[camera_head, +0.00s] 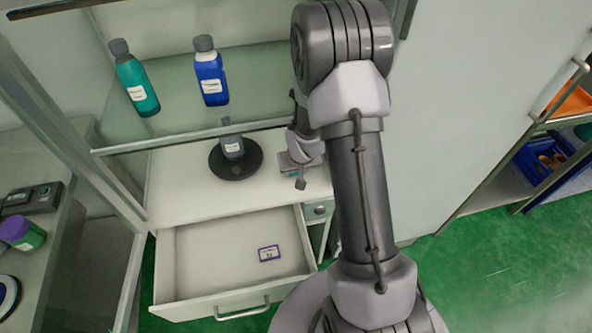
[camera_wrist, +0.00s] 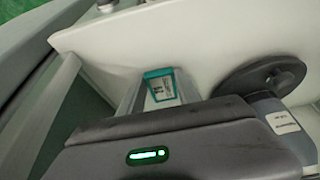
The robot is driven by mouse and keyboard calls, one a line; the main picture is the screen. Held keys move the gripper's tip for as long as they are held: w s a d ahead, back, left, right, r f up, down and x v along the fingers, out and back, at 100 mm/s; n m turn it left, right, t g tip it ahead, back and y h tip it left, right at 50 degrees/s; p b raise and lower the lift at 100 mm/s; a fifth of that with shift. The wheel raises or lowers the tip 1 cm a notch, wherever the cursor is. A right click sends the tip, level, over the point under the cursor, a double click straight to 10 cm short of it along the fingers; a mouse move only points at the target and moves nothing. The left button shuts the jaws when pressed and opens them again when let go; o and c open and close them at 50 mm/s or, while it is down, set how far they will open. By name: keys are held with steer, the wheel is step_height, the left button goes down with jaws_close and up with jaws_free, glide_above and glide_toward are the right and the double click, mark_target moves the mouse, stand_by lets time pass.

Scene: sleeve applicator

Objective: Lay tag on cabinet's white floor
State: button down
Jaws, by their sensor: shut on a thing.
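A teal-edged tag (camera_wrist: 163,87) with a printed label shows at the end of my gripper (camera_wrist: 160,95) in the wrist view. My gripper is shut on this tag. In the head view my gripper (camera_head: 293,164) is low over the right part of the cabinet's white floor (camera_head: 185,190), under the glass shelf. The floor also shows behind the tag in the wrist view (camera_wrist: 200,38). I cannot tell whether the tag touches the floor. My arm hides the floor's far right part in the head view.
A grey bottle (camera_head: 232,146) stands on a round black base (camera_head: 236,168) left of my gripper. Teal (camera_head: 137,85) and blue (camera_head: 211,75) bottles stand on the glass shelf (camera_head: 180,125) above. The open drawer (camera_head: 205,262) below holds a purple-edged tag (camera_head: 268,253). White floor left of the base is clear.

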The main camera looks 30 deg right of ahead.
steer(key=c, duration=0.8)
jaws_free()
steer(key=shift+f, duration=0.1)
steer(key=shift+c, duration=0.2)
steer(key=p+v, duration=0.5)
steer(key=v, duration=0.7)
